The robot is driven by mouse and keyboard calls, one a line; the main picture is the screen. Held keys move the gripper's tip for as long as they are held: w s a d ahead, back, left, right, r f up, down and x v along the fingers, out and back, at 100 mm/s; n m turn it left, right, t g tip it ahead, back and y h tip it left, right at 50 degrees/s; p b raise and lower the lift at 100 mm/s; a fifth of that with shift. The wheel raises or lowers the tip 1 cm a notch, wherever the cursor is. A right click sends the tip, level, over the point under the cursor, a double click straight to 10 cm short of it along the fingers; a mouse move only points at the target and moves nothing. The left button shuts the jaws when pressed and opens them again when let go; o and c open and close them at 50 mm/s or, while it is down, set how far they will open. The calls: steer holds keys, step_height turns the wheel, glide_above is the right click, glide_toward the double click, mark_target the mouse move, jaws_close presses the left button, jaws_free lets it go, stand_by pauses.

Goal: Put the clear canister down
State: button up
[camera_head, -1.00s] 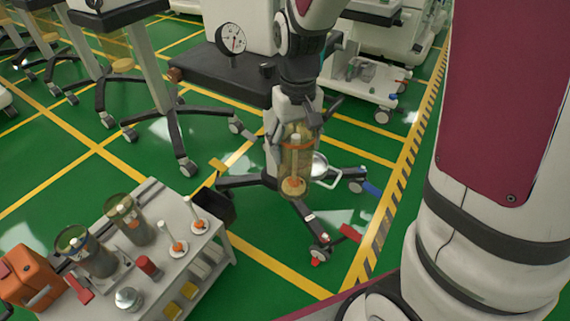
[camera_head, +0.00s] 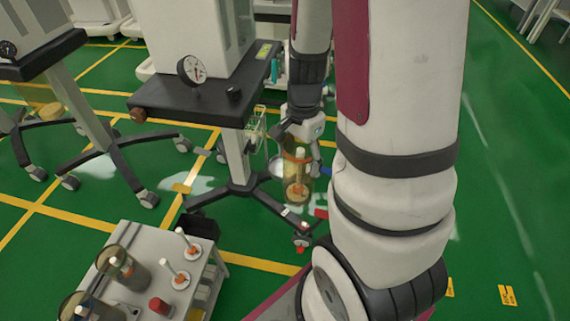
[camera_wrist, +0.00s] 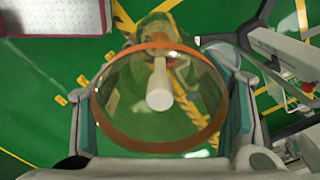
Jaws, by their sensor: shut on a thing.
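The clear canister (camera_head: 297,172), amber-tinted with a pale inner tube and orange parts, hangs roughly upright below my gripper (camera_head: 300,135) in the head view. My gripper is shut on it and holds it above the green floor, beside the black-topped anaesthesia cart (camera_head: 205,107). In the wrist view I look down into the canister (camera_wrist: 160,125), with its orange rings and white central tube showing. The fingers of my gripper (camera_wrist: 160,98) are on its left and right sides. The canister's underside is hidden in the wrist view.
The cart's wheeled legs (camera_head: 268,203) spread close to the held canister. Open green floor (camera_head: 510,200) lies at the right.

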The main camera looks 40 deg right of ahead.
steer(key=shift+s+d+r+m, duration=0.15)
steer(key=shift+s+d+m, duration=0.45)
steer(key=shift+s+m, duration=0.25)
steer(key=w+d+f+b, duration=0.1)
steer(key=w+d+f, duration=0.1)
steer(key=w, duration=0.5)
steer(key=w+d+f+b, duration=0.1)
steer(key=w+d+f, duration=0.2)
steer(key=w, duration=0.5)
steer(key=shift+f, duration=0.15)
steer(key=o, duration=1.9)
steer(key=shift+c, duration=0.2)
